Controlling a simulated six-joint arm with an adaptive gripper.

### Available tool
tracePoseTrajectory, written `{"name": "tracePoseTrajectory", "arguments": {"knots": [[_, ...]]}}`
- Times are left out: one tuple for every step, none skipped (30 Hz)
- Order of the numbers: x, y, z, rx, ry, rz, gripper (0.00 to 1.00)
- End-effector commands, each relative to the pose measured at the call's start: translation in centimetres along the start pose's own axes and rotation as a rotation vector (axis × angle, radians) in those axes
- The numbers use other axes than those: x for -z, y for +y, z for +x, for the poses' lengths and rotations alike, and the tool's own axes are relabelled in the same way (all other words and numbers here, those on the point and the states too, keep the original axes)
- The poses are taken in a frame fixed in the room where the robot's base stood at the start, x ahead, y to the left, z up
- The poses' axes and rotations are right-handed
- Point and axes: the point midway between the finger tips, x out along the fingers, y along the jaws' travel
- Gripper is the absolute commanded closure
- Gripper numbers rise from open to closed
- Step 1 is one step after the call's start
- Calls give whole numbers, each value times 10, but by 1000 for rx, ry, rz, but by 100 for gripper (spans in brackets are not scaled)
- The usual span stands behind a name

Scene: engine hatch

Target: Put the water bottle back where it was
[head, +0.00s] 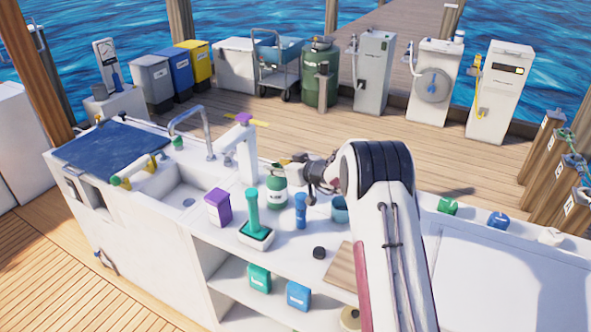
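I cannot tell for sure which container is the water bottle. A slim blue bottle-like cylinder (300,212) stands upright on the white counter (290,258). A green container with a pale label (276,192) stands upright just left of it and farther back. My gripper (289,165) reaches in from the right, with its tip at or just above the green container's top. Whether it touches the container is unclear. The fingers are small and partly hidden, so their opening does not show.
A teal upright item on a white base (256,236), a purple box (218,207) and a teal cup (340,210) stand close around. A black cap (319,253) lies in front. A sink (182,196) with a faucet is left. Green and blue boxes sit on the shelf below.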

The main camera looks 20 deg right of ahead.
Motion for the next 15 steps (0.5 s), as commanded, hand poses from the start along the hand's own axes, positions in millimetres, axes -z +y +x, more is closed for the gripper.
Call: {"name": "tracePoseTrajectory", "arguments": {"knots": [[1, 1, -4, -1, 0, 0, 63], [1, 1, -7, -2, 1, 0, 63], [1, 1, -11, -2, 1, 0, 63], [1, 1, -13, -2, 1, 0, 63], [1, 0, -16, -1, 1, 0, 63], [1, 0, -20, -1, 1, 1, 63], [1, 0, -23, -1, 2, 0, 63], [1, 0, -27, -1, 2, 0, 63], [1, 0, -32, -2, 1, 0, 63], [1, 1, -35, -2, 1, 0, 63], [1, 1, -39, -2, 1, 0, 63], [1, 1, -43, -2, 1, 0, 63], [1, 0, -46, -1, 1, 1, 63], [1, 0, -50, -1, 1, 1, 63], [1, 0, -55, -1, 2, -1, 63]]}}
